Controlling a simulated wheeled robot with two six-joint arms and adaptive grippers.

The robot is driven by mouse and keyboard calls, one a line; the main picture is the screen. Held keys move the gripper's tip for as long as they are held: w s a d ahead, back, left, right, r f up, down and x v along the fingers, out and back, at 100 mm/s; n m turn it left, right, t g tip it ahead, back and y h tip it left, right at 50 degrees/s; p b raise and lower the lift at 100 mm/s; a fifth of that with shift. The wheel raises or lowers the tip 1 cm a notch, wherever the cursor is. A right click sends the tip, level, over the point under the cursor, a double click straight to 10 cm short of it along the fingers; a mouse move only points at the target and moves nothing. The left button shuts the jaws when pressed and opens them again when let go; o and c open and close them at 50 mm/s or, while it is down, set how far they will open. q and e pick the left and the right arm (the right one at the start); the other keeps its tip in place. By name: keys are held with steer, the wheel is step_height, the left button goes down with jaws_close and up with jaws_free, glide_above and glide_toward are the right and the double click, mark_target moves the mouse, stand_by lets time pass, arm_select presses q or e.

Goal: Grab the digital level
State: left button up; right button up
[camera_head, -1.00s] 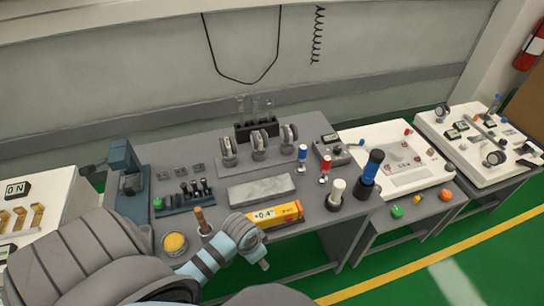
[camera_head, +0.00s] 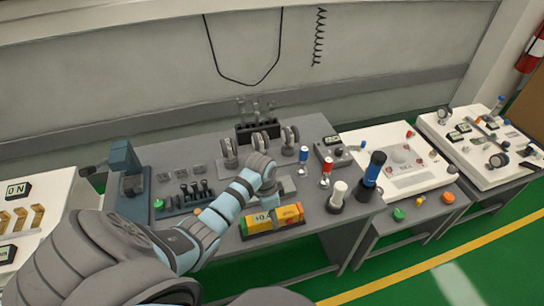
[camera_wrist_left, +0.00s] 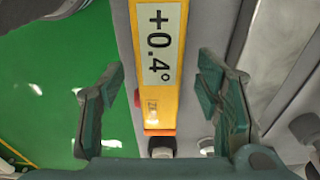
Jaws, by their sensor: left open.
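The digital level (camera_head: 290,214) is a yellow bar with an orange end and a display. It lies in a dark holder near the front edge of the grey bench (camera_head: 325,232). In the left wrist view the level (camera_wrist_left: 160,85) reads +0.4° and runs lengthwise between the fingers. My left gripper (camera_head: 275,206) is over the level, pointing down, and partly hides its display in the head view. In the wrist view the left gripper (camera_wrist_left: 162,98) is open, with a gap on both sides of the level. My right gripper is not in view.
A pale grey block (camera_head: 287,185) lies just behind the level, partly hidden by my arm. A white-topped handle (camera_head: 338,192) and a blue-black handle (camera_head: 372,170) stand to the right. A lever row (camera_head: 190,195) is at the left.

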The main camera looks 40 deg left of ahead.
arm_select(q)
step_height(320, 180, down, 2)
steer(key=shift+d+f, duration=0.1)
steer(key=shift+w, duration=0.1)
jaws_close()
steer(key=shift+r, duration=0.2)
